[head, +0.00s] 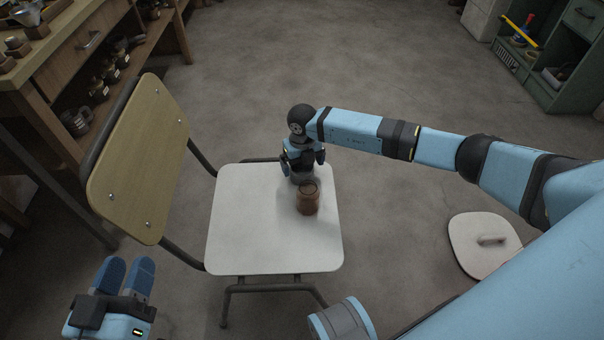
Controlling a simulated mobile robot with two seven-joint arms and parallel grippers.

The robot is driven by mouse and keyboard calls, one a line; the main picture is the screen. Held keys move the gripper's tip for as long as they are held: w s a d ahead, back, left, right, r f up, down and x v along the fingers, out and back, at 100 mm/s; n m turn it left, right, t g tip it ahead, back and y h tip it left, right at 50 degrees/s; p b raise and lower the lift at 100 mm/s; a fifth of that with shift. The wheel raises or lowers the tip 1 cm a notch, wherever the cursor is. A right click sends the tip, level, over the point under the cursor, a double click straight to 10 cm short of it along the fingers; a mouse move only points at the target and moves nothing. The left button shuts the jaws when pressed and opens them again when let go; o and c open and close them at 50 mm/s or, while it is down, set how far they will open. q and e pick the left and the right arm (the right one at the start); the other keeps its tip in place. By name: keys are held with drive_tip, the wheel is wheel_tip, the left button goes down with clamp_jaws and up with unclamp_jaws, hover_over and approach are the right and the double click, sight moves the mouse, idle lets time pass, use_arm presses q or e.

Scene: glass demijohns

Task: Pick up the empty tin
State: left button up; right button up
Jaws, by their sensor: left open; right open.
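A brown, rusty-looking tin (308,199) stands upright on the pale seat of a chair (240,240), right of the seat's middle. Its top shows a dark round rim; I cannot see clearly inside. My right gripper (305,163) is open and points down just behind the tin, near the seat's back edge. No contact with the tin can be made out. My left gripper (127,272) is open and empty at the lower left, in front of the chair's backrest and away from the tin.
The chair's wooden backrest (140,160) rises at the left of the seat. A wooden workbench (75,45) with shelves stands at the upper left. A green cabinet (575,60) is at the upper right. A pale lid-like panel with a handle (470,250) lies at the right. The far floor is clear.

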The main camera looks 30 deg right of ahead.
sight(302, 166)
wheel_tip(302, 166, down, 3)
drive_tip(key=shift+f+b, duration=0.2)
drive_tip(key=shift+b, duration=0.3)
use_arm(q)
wheel_tip(302, 166, down, 2)
drive_tip(key=shift+d+f+g, duration=0.1)
drive_tip(key=shift+f+g, duration=0.15)
drive_tip(key=shift+g, duration=0.25)
use_arm(e)
drive_tip(key=shift+c, duration=0.5)
drive_tip(key=c, duration=0.9)
drive_tip(key=shift+o, duration=0.2)
drive_tip(key=shift+r, duration=0.15)
use_arm(q)
wheel_tip(302, 166, up, 8)
drive_tip(key=a+t+p, duration=0.1)
drive_tip(key=t+p, duration=0.2)
drive_tip(key=p, duration=0.3)
drive_tip(key=shift+s+r+n+p, duration=0.15)
drive_tip(key=shift+n+p, duration=0.25)
use_arm(e)
wheel_tip(302, 166, up, 20)
